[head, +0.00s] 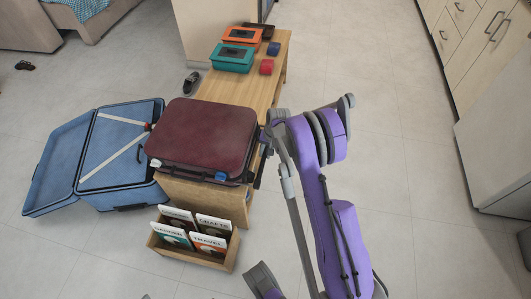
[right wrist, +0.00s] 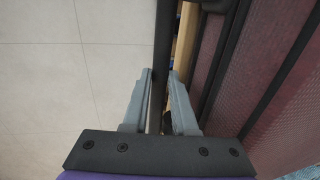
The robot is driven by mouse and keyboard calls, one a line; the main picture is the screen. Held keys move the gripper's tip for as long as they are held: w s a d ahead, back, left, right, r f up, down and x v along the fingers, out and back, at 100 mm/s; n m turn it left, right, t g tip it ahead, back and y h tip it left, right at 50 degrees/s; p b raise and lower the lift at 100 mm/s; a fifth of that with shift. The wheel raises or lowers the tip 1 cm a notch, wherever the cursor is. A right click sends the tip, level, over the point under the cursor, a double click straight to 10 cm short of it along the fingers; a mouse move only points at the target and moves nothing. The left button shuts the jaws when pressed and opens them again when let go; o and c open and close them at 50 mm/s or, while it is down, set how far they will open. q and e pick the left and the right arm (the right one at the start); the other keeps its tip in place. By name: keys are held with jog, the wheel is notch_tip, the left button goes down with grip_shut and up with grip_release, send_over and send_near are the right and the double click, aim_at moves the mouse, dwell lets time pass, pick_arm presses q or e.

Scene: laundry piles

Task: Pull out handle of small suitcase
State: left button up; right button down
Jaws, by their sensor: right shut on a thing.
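The small suitcase (head: 205,130) is maroon with dark trim and lies flat and closed on the wooden bench. Its maroon side also shows at the right of the right wrist view (right wrist: 210,68). The dark handle bar (head: 258,180) runs along the suitcase's right side, with a narrow gap between them. My right gripper (head: 264,144) is at this bar. In the right wrist view the bar (right wrist: 163,40) passes between the two grey fingers (right wrist: 161,76), and the gripper is shut on it. My left gripper is not in view.
An open blue suitcase (head: 105,155) lies on the floor at left. A wooden box of books (head: 190,255) stands before the bench (head: 262,92). Orange and teal cases (head: 232,57) and small blocks sit farther back on it. The floor at right is clear up to the cabinets (head: 480,40).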

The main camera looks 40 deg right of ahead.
dwell(0.3)
jog(key=s+d+b, duration=0.2)
jog(key=s+d, duration=1.3)
jog(key=s, duration=0.4)
jog(key=shift+d, duration=0.15)
jog(key=c, duration=0.7)
grip_release()
jog(key=shift+s, duration=0.1)
notch_tip(320, 180, up, 11)
jog(key=s+d+p, duration=0.1)
jog(key=p, duration=0.1)
jog(key=shift+s+d+f, duration=0.15)
jog(key=shift+s, duration=0.15)
